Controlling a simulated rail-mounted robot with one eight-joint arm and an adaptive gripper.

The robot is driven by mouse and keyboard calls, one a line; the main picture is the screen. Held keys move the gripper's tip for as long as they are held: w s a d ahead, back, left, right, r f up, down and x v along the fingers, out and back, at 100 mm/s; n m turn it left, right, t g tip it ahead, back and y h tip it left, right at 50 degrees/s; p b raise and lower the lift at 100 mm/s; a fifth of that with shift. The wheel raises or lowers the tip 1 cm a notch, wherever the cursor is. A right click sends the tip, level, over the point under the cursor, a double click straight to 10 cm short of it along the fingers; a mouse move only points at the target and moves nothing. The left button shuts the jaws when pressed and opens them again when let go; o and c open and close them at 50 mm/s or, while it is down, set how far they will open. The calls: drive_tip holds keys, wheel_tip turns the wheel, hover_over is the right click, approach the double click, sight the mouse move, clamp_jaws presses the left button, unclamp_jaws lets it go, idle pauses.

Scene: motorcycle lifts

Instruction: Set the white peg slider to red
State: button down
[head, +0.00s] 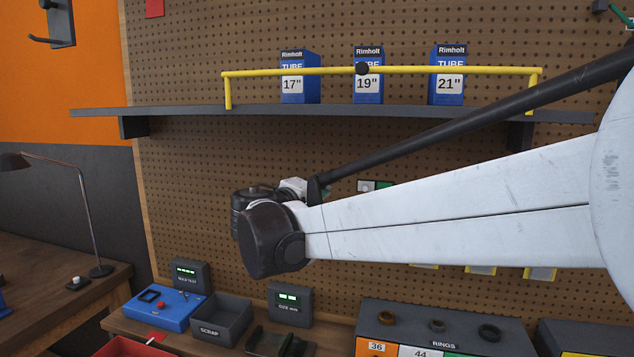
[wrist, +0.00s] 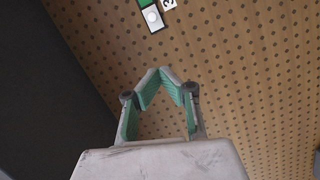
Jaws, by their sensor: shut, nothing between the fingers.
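A round white peg (wrist: 152,17) sits on a pale patch beside a green patch (wrist: 143,3) at the top of the wrist view. In the head view the white peg (head: 366,186) shows small on the pegboard, just above my arm, with green to its right. My arm hides what lies below it, and no red part of the slider shows. My gripper (wrist: 161,70) has green-lined fingers with the tips together and nothing between them. In the wrist view it is below the peg and apart from it. My arm hides the fingers in the head view.
Below are a blue box (head: 165,308), a scrap bin (head: 222,318) and a rings box (head: 445,335).

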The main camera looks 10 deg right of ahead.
drive_tip(key=shift+w+a+r, duration=0.15)
drive_tip(key=shift+w+r, duration=0.05)
drive_tip(key=shift+w, duration=0.1)
drive_tip(key=p+x, duration=0.1)
drive_tip(key=x, duration=0.8)
drive_tip(key=shift+r, duration=0.15)
drive_tip(key=shift+s+d+f+p, duration=0.15)
drive_tip(key=shift+s+d+f, duration=0.05)
drive_tip(key=shift+d, duration=0.5)
drive_tip(key=shift+s+d+f+p, duration=0.15)
drive_tip(key=shift+d+p, duration=0.05)
drive_tip(key=shift+d, duration=0.45)
drive_tip(key=shift+s+d+f+p, duration=0.15)
drive_tip(key=shift+s+d+f, duration=0.05)
drive_tip(key=shift+d, duration=0.5)
drive_tip(key=shift+w, duration=0.1)
